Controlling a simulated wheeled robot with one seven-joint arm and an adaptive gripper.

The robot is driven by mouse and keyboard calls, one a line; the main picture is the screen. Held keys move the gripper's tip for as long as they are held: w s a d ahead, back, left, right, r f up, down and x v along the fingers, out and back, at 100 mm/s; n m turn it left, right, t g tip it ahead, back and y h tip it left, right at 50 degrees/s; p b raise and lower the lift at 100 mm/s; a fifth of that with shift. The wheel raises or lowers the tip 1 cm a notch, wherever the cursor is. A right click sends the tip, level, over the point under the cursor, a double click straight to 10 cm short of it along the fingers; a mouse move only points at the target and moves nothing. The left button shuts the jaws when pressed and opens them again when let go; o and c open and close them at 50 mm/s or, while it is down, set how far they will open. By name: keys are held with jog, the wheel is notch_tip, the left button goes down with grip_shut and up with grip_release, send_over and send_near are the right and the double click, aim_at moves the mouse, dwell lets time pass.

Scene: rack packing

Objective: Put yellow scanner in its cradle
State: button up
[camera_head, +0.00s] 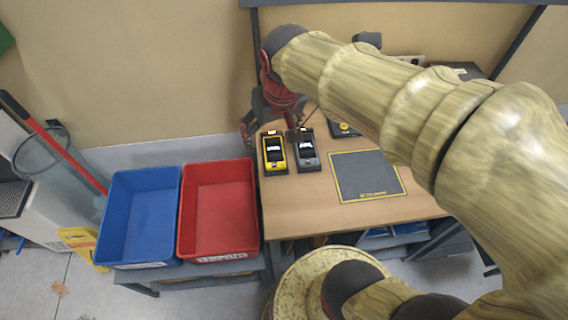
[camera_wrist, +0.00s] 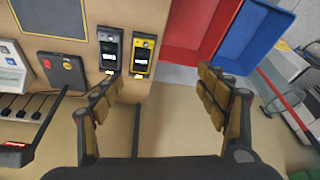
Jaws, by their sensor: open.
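The yellow scanner (camera_head: 274,150) lies screen up on the left part of the table and appears seated in a dark cradle. In the wrist view the yellow scanner (camera_wrist: 142,57) is ahead of my gripper, beyond the fingertips. A dark grey scanner (camera_head: 307,151) lies in a similar holder right beside it; it also shows in the wrist view (camera_wrist: 109,50). My gripper (camera_wrist: 161,82) is open and empty, its fingers wide apart, and touches neither scanner. In the head view my gripper is above and behind the scanners, near the wall, partly hidden by my wrist.
A red bin (camera_head: 219,193) and a blue bin (camera_head: 140,206) stand left of the table (camera_head: 295,213). A dark mat (camera_head: 367,175) lies right of the scanners. A device with a red button (camera_wrist: 62,68) stands beside the grey scanner. My arm covers the table's right part.

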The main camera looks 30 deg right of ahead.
jog(key=s+a+r+n+t, duration=0.1)
jog(key=s+a, duration=0.1)
jog(key=s, duration=0.8)
jog(key=shift+s+a+n+t, duration=0.3)
jog(key=shift+s+a+t, duration=0.05)
jog(key=shift+t, duration=0.05)
notch_tip(320, 180, down, 4)
jog(key=b, duration=0.3)
jog(key=shift+r+b, duration=0.25)
jog(key=shift+b, duration=0.05)
jog(key=shift+c, duration=1.2)
